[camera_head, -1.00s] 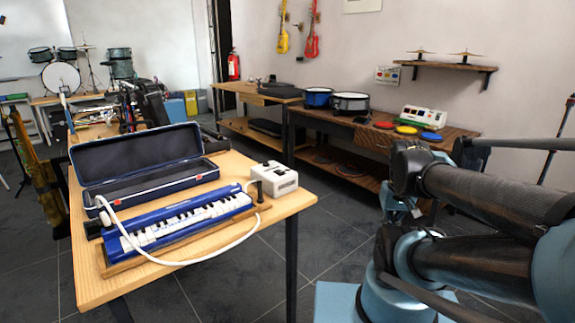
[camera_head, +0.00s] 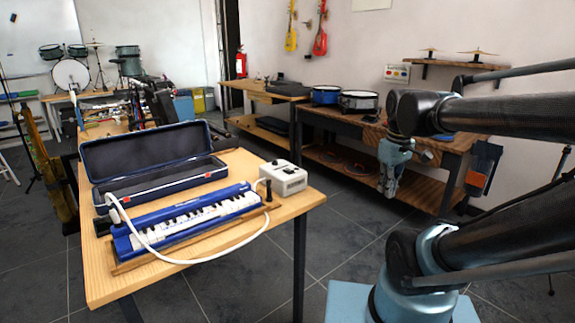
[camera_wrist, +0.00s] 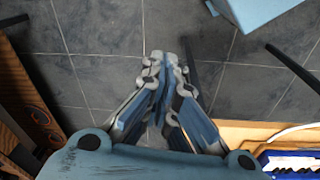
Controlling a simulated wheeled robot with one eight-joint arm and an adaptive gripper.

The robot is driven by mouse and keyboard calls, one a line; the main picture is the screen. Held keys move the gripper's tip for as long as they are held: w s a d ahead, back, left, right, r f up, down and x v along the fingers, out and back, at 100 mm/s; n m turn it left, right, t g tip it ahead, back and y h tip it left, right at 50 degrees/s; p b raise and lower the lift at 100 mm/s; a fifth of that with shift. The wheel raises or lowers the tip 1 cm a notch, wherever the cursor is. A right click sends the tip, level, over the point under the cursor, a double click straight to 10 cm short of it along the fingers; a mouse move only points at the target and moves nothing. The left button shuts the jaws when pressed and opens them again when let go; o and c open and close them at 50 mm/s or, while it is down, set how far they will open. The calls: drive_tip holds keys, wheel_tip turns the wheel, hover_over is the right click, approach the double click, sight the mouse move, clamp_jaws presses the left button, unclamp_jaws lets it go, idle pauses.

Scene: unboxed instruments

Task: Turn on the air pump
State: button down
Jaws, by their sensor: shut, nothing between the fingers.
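The air pump (camera_head: 284,179) is a small white box with dark knobs on top. It sits at the right end of the wooden table, behind the blue melodica (camera_head: 190,218). A white hose (camera_head: 222,255) loops from the melodica's left end to the pump. My gripper (camera_head: 388,194) hangs pointing down, right of the table and apart from the pump. In the wrist view its fingers (camera_wrist: 163,58) are together over the grey floor, with nothing between them. The melodica shows in part at that view's lower right; the pump is not visible there.
The wooden table (camera_head: 105,285) also bears an open dark case (camera_head: 150,150) behind the melodica. A bench (camera_head: 330,118) with drums stands along the back wall. Tiled floor (camera_head: 345,225) lies open between the table and my arm.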

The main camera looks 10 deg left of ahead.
drive_tip(key=w+a+r+n, duration=0.5)
drive_tip(key=a+r, duration=0.1)
drive_tip(key=a, duration=0.1)
wheel_tip(320, 180, up, 9)
drive_tip(key=n+g+h, duration=0.1)
drive_tip(key=n+g, duration=0.1)
drive_tip(key=n, duration=1.3)
hover_over(288, 175)
drive_tip(key=w+a, duration=0.2)
drive_tip(key=shift+f, duration=0.1)
drive_tip(key=f, duration=0.4)
drive_tip(key=s+d+f, duration=0.1)
drive_tip(key=f, duration=0.9)
drive_tip(key=shift+s+d, duration=0.15)
drive_tip(key=shift+d, duration=0.1)
